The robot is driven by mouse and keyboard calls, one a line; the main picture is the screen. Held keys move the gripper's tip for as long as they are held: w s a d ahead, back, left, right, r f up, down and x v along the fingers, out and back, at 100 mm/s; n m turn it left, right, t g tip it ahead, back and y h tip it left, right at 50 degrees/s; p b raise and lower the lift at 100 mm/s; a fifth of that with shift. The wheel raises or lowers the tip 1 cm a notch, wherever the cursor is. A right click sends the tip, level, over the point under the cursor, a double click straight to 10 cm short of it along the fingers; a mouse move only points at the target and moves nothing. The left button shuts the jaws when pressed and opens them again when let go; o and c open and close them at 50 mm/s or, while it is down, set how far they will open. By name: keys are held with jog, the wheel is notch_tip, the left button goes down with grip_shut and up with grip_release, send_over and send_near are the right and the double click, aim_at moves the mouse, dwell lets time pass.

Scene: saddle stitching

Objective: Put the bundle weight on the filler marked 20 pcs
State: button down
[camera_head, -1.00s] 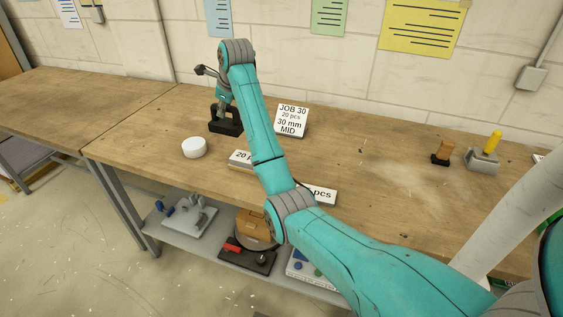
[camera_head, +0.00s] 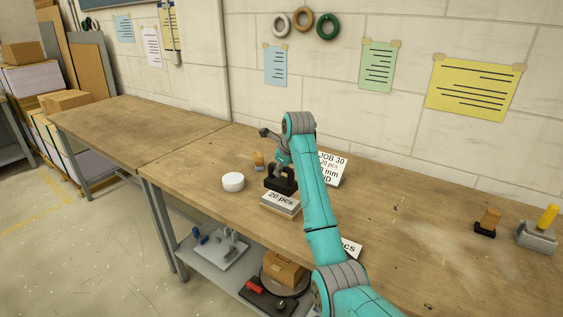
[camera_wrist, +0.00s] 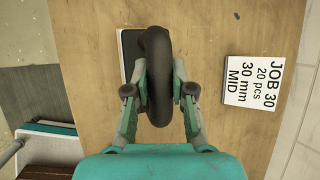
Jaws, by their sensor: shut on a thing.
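The bundle weight (camera_head: 281,186) is a black block with a looped handle. My gripper (camera_head: 282,165) is shut on its handle. In the wrist view my gripper (camera_wrist: 160,90) has a finger on each side of the thick dark handle (camera_wrist: 156,50). The filler marked 20 pcs (camera_head: 280,204) is a pale flat stack on the bench. The weight is at its rear edge, partly over it; I cannot tell whether they touch. Another labelled stack (camera_head: 351,248) shows only "cs", the rest hidden by my arm.
A white round puck (camera_head: 233,182) lies left of the filler. A small wooden-handled tool (camera_head: 259,160) stands behind. The JOB 30 card (camera_head: 333,168) stands behind my arm. A tool with a yellow handle (camera_head: 549,216) is at the far right.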

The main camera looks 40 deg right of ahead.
aim_at(280, 180)
jog(key=shift+w+f, duration=0.1)
jog(key=shift+f, duration=1.85)
jog(key=shift+f, duration=0.1)
jog(key=c, duration=1)
grip_release()
jog(key=shift+f, duration=0.25)
jog(key=shift+r, duration=0.1)
jog(key=v, duration=1.2)
